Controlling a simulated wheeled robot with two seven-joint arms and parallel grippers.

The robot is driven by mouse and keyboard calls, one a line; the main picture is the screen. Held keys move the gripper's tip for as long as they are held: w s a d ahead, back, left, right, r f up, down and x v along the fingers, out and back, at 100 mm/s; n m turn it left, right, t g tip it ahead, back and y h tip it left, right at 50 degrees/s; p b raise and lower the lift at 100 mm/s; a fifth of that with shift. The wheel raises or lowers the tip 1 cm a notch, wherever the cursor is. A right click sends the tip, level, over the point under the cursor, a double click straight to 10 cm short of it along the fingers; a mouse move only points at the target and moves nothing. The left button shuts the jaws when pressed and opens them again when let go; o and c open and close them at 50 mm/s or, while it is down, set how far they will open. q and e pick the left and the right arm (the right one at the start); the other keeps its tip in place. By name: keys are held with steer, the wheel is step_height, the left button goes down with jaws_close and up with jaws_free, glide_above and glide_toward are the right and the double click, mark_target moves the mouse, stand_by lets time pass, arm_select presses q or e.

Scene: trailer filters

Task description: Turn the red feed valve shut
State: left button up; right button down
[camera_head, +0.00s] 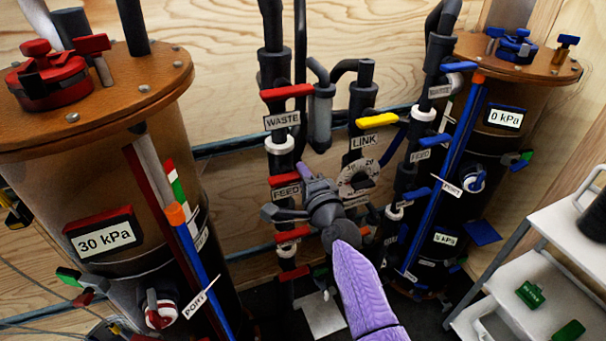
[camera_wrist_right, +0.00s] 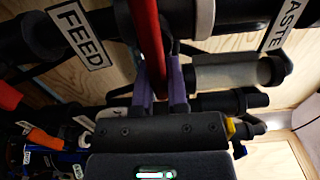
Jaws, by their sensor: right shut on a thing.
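The red feed valve handle (camera_head: 285,180) lies roughly crosswise on the dark vertical pipe, just above the FEED label (camera_head: 286,194). My right gripper (camera_head: 304,174) comes in from the lower right and is at the handle's right end. In the right wrist view the red handle (camera_wrist_right: 146,35) runs down between the two purple fingers (camera_wrist_right: 160,88), which are shut on it. The FEED label (camera_wrist_right: 80,35) shows there on the left. The handle's gripped end is partly hidden by the fingers. My left gripper is not in view.
The red WASTE handle (camera_head: 287,91) is above on the same pipe, and another red handle (camera_head: 292,234) is below. A yellow LINK handle (camera_head: 378,119) and a dial (camera_head: 358,180) are close on the right. A large brown tank (camera_head: 150,120) stands at left, white shelves (camera_head: 560,225) at right.

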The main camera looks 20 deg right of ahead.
steer(key=c, duration=0.6)
jaws_free()
steer(key=shift+c, duration=0.2)
steer(key=s+p, duration=0.2)
steer(key=s, duration=0.8)
steer(key=shift+d, duration=0.15)
